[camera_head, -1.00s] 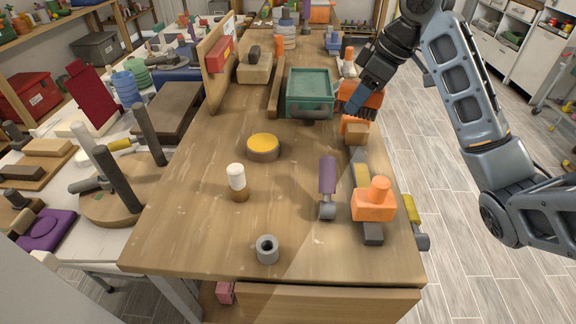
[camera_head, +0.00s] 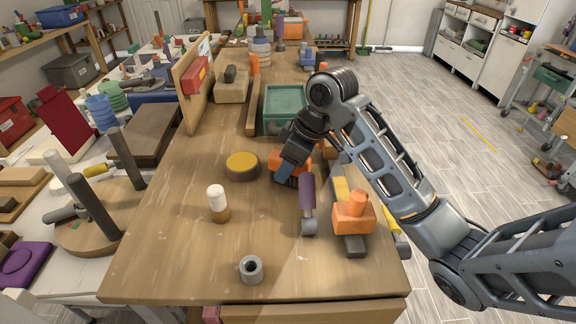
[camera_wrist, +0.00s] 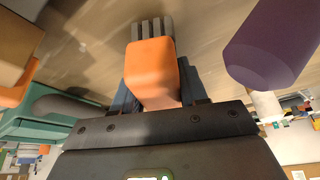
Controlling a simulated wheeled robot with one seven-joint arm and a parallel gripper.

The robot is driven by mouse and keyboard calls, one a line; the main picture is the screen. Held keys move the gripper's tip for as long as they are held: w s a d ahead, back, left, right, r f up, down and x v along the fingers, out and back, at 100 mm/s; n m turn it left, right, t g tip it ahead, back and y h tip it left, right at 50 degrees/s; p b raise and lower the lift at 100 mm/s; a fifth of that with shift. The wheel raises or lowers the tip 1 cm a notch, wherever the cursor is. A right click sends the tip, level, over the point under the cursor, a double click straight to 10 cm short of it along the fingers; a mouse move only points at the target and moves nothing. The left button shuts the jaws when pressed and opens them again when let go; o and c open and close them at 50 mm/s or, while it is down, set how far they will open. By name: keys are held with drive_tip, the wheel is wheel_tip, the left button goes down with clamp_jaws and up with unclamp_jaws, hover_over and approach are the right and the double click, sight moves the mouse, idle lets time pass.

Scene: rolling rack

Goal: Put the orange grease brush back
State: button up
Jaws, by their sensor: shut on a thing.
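The orange grease brush (camera_wrist: 152,65) is between my gripper's fingers, with its dark bristles (camera_wrist: 152,28) pointing away from the palm in the wrist view. In the head view, my gripper (camera_head: 289,166) is low over the middle of the workbench (camera_head: 175,255), shut on the brush. The brush shows there only in part, as orange around the fingers. The gripper is right of the round yellow-topped tin (camera_head: 242,165) and just beyond the purple-handled hammer (camera_head: 307,190). I cannot tell whether the bristles touch the bench top.
The purple handle also shows close by in the wrist view (camera_wrist: 275,45). An orange-topped tool (camera_head: 353,217) lies to the right. A green bin (camera_head: 285,98) stands behind my gripper. A white-topped peg (camera_head: 217,200) and grey ring (camera_head: 251,268) stand nearer; the left front bench is clear.

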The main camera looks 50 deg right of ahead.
drive_tip(key=shift+f, duration=0.3)
drive_tip(key=shift+f, duration=0.15)
drive_tip(key=o, duration=1.1)
drive_tip(key=p+v, duration=0.1)
drive_tip(key=v, duration=1.1)
